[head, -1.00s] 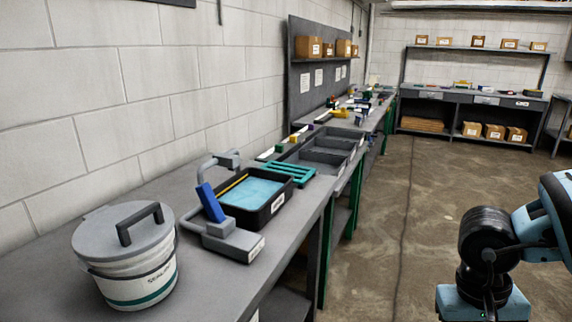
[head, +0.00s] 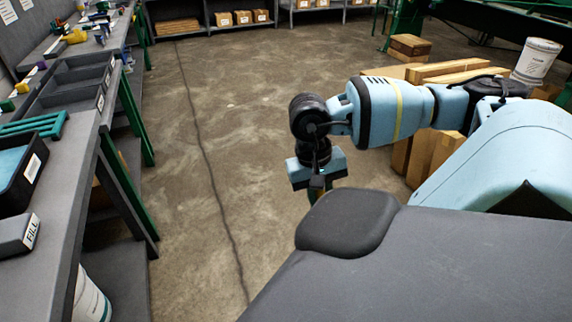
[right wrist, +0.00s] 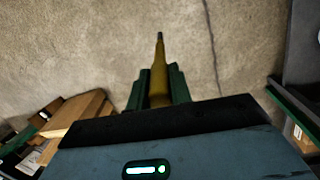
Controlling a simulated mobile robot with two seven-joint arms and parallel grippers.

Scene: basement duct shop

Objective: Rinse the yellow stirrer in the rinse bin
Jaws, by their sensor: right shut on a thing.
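My right gripper (right wrist: 157,88) is shut on the yellow stirrer (right wrist: 159,68), a slim stick that points away from the wrist above bare concrete floor. In the head view the right gripper (head: 318,193) hangs over the floor, well to the right of the bench; its tip and the stirrer are mostly hidden behind my own body. A black bin (head: 31,186) holding light blue liquid (head: 10,161) sits on the bench at the left edge, cut off by the frame; I take it for the rinse bin. My left gripper is not in view.
A teal rack (head: 45,123) lies behind the bin, with grey trays (head: 82,78) beyond. A grey piece marked FILL (head: 18,234) stands nearer. Open floor (head: 225,130) separates bench and right arm. Cardboard boxes (head: 430,155) and a white bucket (head: 537,60) stand behind the arm.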

